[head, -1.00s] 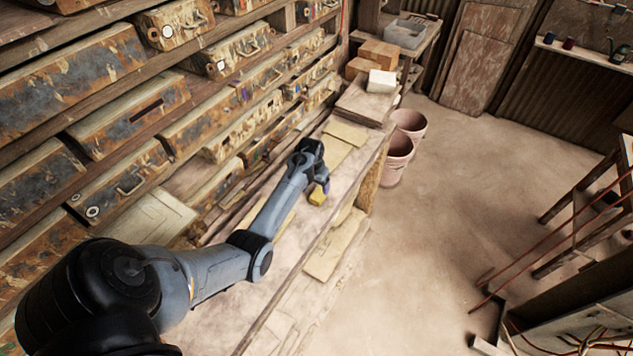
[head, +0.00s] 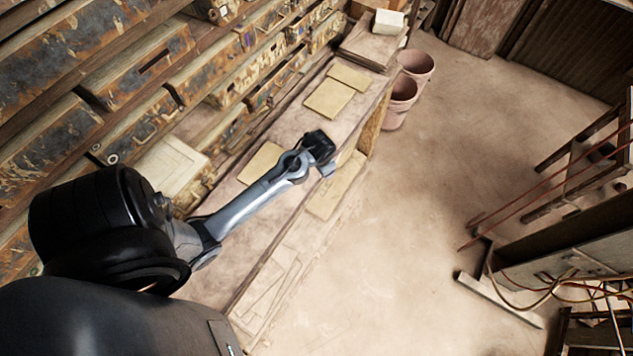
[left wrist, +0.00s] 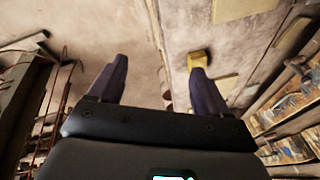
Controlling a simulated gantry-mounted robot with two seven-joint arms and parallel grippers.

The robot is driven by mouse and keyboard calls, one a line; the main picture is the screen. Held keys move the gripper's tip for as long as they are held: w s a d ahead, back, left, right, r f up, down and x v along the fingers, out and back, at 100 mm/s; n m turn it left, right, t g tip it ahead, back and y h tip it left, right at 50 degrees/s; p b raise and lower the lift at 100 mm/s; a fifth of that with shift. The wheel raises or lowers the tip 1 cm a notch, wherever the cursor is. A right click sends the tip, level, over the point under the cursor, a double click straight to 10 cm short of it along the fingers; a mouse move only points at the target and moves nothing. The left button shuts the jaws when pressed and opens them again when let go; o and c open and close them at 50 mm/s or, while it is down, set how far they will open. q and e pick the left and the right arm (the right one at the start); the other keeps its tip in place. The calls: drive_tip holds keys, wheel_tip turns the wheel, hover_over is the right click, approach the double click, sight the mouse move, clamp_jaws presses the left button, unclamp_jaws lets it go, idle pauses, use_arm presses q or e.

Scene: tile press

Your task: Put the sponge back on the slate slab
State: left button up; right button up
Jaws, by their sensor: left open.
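The sponge (left wrist: 198,60) is a small yellow block in the left wrist view, just past the tip of the right-hand finger. It is not between the fingers; I cannot tell whether it touches that finger. It does not show in the head view, where my gripper may hide it. My left gripper (head: 328,170) is over the bench's front part, and its dark blue fingers stand wide open and empty in the left wrist view (left wrist: 159,65). A flat slab (head: 362,50) lies at the bench's far end; I cannot tell if it is slate. My right gripper is out of view.
Thin tan tiles (head: 328,98) lie on the bench (head: 300,120), with another (head: 335,188) along its front edge. A white block (head: 388,21) sits at the far end. Pink buckets (head: 401,92) stand on the floor beside the bench. Drawers (head: 130,130) line the left.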

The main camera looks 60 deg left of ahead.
use_arm(q)
drive_tip(key=s+d+r+m+h, duration=0.1)
drive_tip(key=s+d+r, duration=0.1)
drive_tip(key=s+d, duration=0.2)
drive_tip(key=s+d+r+m+t+h, duration=0.1)
drive_tip(key=s+d+r, duration=0.2)
drive_tip(key=d, duration=0.7)
drive_tip(key=s+d+r+m+h, duration=0.1)
drive_tip(key=s+d+r, duration=0.2)
drive_tip(key=s+d, duration=0.3)
drive_tip(key=shift+s+d, duration=0.4)
drive_tip(key=shift+s, duration=0.05)
drive_tip(key=shift+r, duration=0.1)
